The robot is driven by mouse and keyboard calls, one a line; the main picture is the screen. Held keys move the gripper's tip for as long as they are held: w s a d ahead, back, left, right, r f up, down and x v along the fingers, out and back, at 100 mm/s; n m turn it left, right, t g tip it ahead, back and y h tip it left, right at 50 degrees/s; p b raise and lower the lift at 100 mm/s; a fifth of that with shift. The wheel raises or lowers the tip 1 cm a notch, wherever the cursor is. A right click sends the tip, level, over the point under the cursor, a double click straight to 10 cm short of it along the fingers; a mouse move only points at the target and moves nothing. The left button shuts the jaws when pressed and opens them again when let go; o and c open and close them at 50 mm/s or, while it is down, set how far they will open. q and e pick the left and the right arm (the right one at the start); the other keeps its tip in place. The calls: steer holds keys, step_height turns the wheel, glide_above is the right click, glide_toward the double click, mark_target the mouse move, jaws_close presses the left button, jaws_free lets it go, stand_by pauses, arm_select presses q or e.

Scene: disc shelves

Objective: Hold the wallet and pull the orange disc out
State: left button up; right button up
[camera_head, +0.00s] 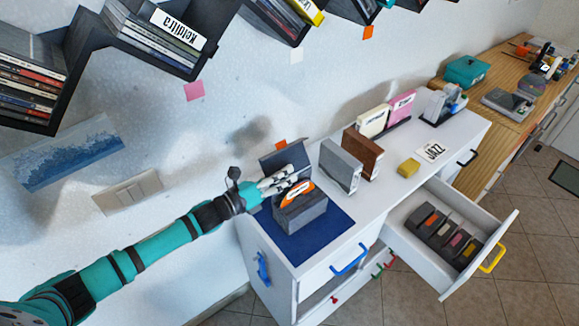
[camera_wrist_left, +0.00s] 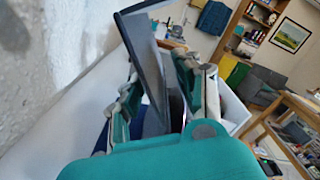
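The wallet is a dark grey case (camera_head: 301,217) with its lid (camera_head: 285,157) raised, standing on a blue mat (camera_head: 322,232) on the white cabinet. The orange disc (camera_head: 297,192) stands upright in it, its top part showing and its lower part hidden inside. My left gripper (camera_head: 284,180) is at the wallet's opening, between the raised lid and the disc. In the left wrist view its fingers (camera_wrist_left: 165,88) are spread apart, with a dark panel (camera_wrist_left: 145,55), seemingly the lid, between them. I cannot tell whether they touch it. My right gripper is in neither view.
A grey box (camera_head: 340,167) and a brown box (camera_head: 363,153) stand right of the wallet. A yellow block (camera_head: 408,167) and a JAZZ card (camera_head: 433,151) lie beyond. An open drawer (camera_head: 418,258) holds several grey cases. Dark disc shelves (camera_head: 75,60) hang above.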

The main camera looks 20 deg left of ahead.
arm_select(q)
steer(key=shift+x, duration=1.4)
steer(key=shift+c, duration=0.2)
jaws_close()
steer(key=shift+c, duration=0.9)
jaws_free()
steer(key=shift+o, duration=1)
